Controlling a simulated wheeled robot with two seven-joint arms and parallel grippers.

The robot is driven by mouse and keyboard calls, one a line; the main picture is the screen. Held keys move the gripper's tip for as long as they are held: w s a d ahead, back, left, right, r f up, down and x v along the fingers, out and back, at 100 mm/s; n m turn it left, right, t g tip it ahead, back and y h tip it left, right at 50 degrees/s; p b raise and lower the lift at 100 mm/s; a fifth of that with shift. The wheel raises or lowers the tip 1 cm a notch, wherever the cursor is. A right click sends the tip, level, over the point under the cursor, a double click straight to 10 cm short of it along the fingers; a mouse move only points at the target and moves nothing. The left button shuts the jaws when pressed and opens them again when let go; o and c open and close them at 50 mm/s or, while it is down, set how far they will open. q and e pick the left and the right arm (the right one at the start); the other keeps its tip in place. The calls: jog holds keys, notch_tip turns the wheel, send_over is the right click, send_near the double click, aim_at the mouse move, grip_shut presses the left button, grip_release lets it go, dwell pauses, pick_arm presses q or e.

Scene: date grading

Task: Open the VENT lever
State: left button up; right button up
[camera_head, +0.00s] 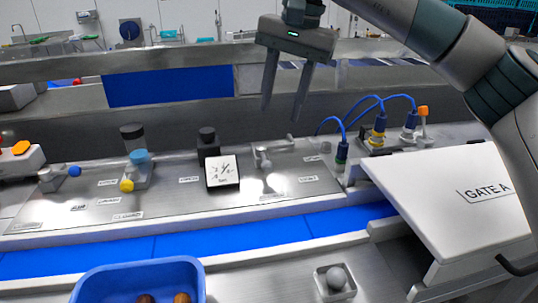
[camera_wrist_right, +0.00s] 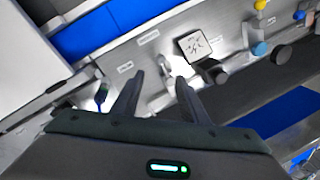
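A small bare-metal lever (camera_head: 262,157) stands on the grey panel (camera_head: 90,210), just right of the gauge (camera_head: 222,171). The panel labels are too small to read, so I cannot tell for certain which one says VENT. My right gripper (camera_head: 281,114) hangs above and behind this lever, fingers pointing down, open and empty. In the right wrist view the gripper (camera_wrist_right: 160,79) has its fingers apart, with a metal fitting (camera_wrist_right: 166,73) showing beyond and between the tips. No contact shows. My left gripper is not in view.
A blue-knobbed lever (camera_head: 73,171) and a yellow-knobbed valve (camera_head: 127,185) stand left of the gauge. Blue cables (camera_head: 362,103) and an orange-topped fitting (camera_head: 422,112) are to the right, beside the white GATE A cover (camera_head: 440,195). A blue tray (camera_head: 90,288) is in front.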

aim_at(268, 162)
jog(key=f+p, duration=0.1)
jog(key=f, duration=0.3)
jog(key=a+f+p, duration=0.1)
jog(key=f+p, duration=0.1)
jog(key=f, duration=0.2)
jog(key=w+a+f+p, duration=0.1)
jog(key=f, duration=0.3)
jog(key=shift+a+f+p, duration=0.1)
jog(key=shift+p, duration=0.25)
jog(key=shift+a+f, duration=0.1)
jog(key=shift+f, duration=0.6)
grip_shut()
